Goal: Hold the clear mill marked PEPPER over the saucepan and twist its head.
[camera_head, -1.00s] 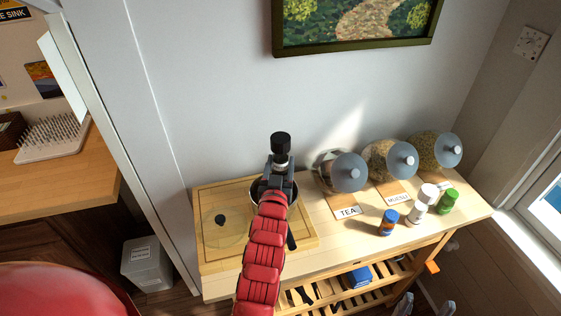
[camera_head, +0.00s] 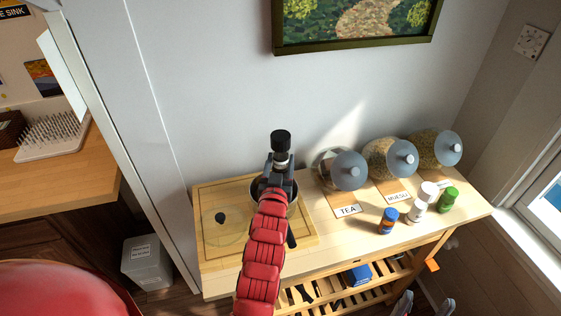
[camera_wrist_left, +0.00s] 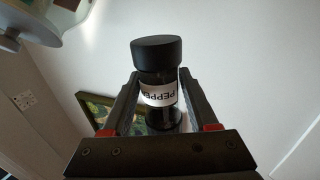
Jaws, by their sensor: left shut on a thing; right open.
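The clear mill marked PEPPER (camera_head: 281,158), with a black head, is upright in my left gripper (camera_head: 279,168). In the left wrist view the mill (camera_wrist_left: 160,95) stands between the two fingers of my left gripper (camera_wrist_left: 158,100), which is shut on its body below the head. The saucepan (camera_head: 293,192) is on the wooden board, largely hidden beneath my left gripper and red arm; its dark handle points toward the front. The mill appears above the pan. My right gripper (camera_head: 425,304) is open and empty at the bottom edge, lower right, partly cut off.
A glass lid (camera_head: 222,224) lies on the board (camera_head: 211,258). Blue (camera_head: 388,221), white (camera_head: 417,212) and green (camera_head: 448,200) shakers stand at the right of the wooden trolley.

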